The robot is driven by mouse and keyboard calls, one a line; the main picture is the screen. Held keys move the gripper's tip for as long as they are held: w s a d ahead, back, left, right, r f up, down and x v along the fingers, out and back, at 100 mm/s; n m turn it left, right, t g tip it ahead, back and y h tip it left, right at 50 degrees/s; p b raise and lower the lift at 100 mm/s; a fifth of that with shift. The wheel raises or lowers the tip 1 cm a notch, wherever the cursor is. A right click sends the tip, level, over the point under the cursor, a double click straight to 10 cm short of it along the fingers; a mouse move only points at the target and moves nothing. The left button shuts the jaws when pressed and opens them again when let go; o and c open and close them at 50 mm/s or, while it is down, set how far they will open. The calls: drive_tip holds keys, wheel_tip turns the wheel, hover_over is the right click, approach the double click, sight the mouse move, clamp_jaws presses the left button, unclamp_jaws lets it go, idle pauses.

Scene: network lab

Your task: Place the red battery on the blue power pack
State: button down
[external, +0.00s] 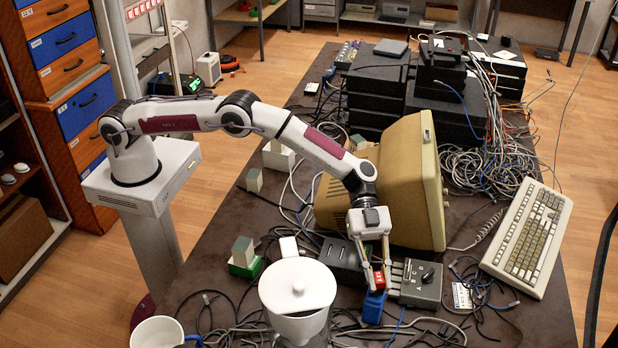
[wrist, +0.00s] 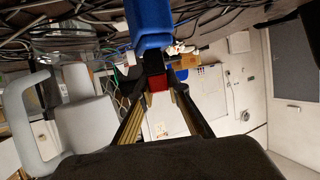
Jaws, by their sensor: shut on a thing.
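My gripper (external: 377,282) points down over the front part of the dark table. It is shut on the red battery (external: 380,279), which sits between the fingertips. The blue power pack (external: 374,307) stands directly below the battery. In the wrist view the red battery (wrist: 158,79) shows between my gripper's fingers (wrist: 159,82), with the blue power pack (wrist: 150,24) just beyond it. Battery and pack look very close. I cannot tell whether they touch, and the fingertips hide part of the battery.
A grey box with a knob (external: 421,285) stands close right of my gripper. A dark box (external: 344,262) and a white lidded jug (external: 297,287) are at left. A beige monitor (external: 412,180) stands behind, a keyboard (external: 526,238) lies right. Loose cables cover the table front.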

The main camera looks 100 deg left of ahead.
drive_tip(key=c, duration=1.9)
unclamp_jaws()
drive_tip(key=shift+r, duration=0.1)
drive_tip(key=shift+a, duration=0.15)
drive_tip(key=shift+v, duration=1)
drive_tip(key=shift+s+a+r, duration=0.1)
drive_tip(key=shift+a+r, duration=0.05)
drive_tip(key=shift+r, duration=1.7)
drive_tip(key=shift+s+a+r, duration=0.1)
drive_tip(key=shift+a+r, duration=0.05)
drive_tip(key=shift+r, duration=1.65)
